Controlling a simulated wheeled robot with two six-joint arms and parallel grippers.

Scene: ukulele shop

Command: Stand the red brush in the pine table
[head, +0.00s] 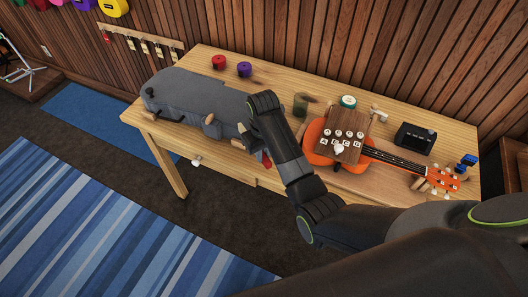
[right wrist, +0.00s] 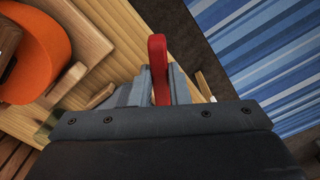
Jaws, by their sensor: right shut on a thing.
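The pine table (head: 225,66) runs across the head view along the slatted wall. My right gripper (right wrist: 160,88) is shut on the red brush (right wrist: 158,60), whose red part stands up between the grey fingers in the right wrist view. In the head view only a small red bit of the brush (head: 267,161) shows, beside my right arm near the table's front edge. My arm hides most of the gripper there. The brush's lower end is hidden, so I cannot tell whether it touches the table. My left gripper is in neither view.
A grey case-like object (head: 190,92) lies on the table's left part. An orange ukulele (head: 318,150) with a brown block (head: 343,122) over its body lies right of my arm. A red spool (head: 219,62), a purple spool (head: 244,69) and a black box (head: 415,137) stand farther back.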

